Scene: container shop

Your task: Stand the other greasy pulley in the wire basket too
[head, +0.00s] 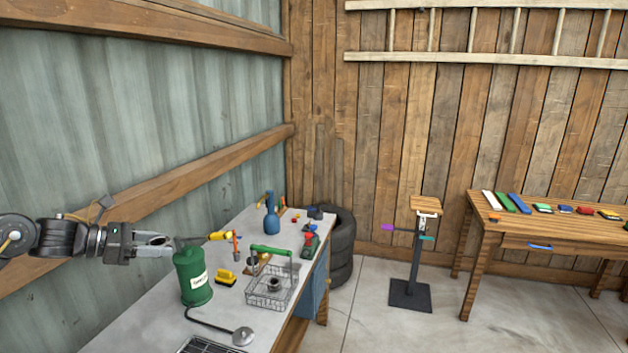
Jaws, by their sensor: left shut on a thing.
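My left gripper (160,245) is shut at the left, over the bench's left edge. A dark thin rod with a yellow end (220,236) runs right from its fingertips and seems held. The wire basket (266,300) with a green handle stands on the bench, right of the gripper. A grey round part, seemingly a pulley (273,285), shows inside it. A dark round part (253,258) shows behind the basket by a wooden piece; I cannot tell if it is the other pulley. My right gripper is not in view.
A green canister (193,277) stands between gripper and basket. A yellow block (226,277), blue bottle (271,218), red-and-green item (309,244) and a cable with a grey disc (243,336) also lie on the bench (130,335). The bench's front left is clear.

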